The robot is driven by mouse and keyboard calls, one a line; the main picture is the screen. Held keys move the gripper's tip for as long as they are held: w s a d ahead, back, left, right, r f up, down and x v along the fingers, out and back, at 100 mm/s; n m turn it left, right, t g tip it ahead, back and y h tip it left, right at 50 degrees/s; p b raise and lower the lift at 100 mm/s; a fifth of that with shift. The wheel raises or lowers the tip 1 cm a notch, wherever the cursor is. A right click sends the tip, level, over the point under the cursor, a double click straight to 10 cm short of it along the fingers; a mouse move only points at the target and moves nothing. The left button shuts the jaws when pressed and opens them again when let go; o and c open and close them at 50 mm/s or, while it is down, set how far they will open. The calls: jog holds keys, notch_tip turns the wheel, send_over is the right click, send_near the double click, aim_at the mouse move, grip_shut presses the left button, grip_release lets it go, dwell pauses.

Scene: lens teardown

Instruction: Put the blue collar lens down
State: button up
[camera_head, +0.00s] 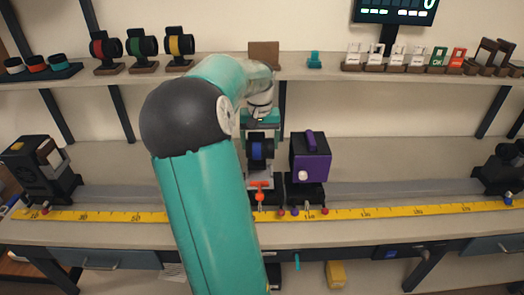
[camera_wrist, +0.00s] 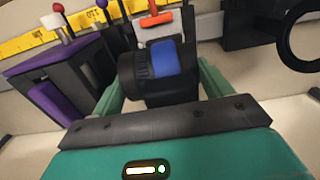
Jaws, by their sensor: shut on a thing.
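The blue collar lens (camera_head: 257,151) is a black barrel with a blue band. It is upright on edge above a rail carriage with an orange lever (camera_head: 260,184). In the wrist view the lens (camera_wrist: 161,60) lies between the two teal fingers of my gripper (camera_wrist: 163,84), which is shut on it. In the head view my gripper (camera_head: 260,124) comes down on the lens from above. The orange lever (camera_wrist: 153,20) also shows just beyond the lens. I cannot tell whether the lens touches the carriage, as its underside is hidden.
A purple box (camera_head: 311,160) stands close to the right of the lens. A yellow ruler (camera_head: 365,212) runs along the bench front. The upper shelf (camera_head: 222,76) holds red, green and yellow collared lenses (camera_head: 180,45) and several cards.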

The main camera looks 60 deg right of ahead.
aim_at(262, 151)
jog(key=shift+s+d+f, duration=0.2)
jog(key=shift+f, duration=0.05)
jog(key=shift+s+d+f, duration=0.1)
jog(key=shift+d+f, duration=0.05)
jog(key=shift+f, duration=1.55)
jog(key=shift+f, duration=0.1)
jog(key=o, duration=1.4)
jog(key=shift+f, duration=0.1)
notch_tip(262, 151, up, 12)
jog(key=shift+r, duration=0.2)
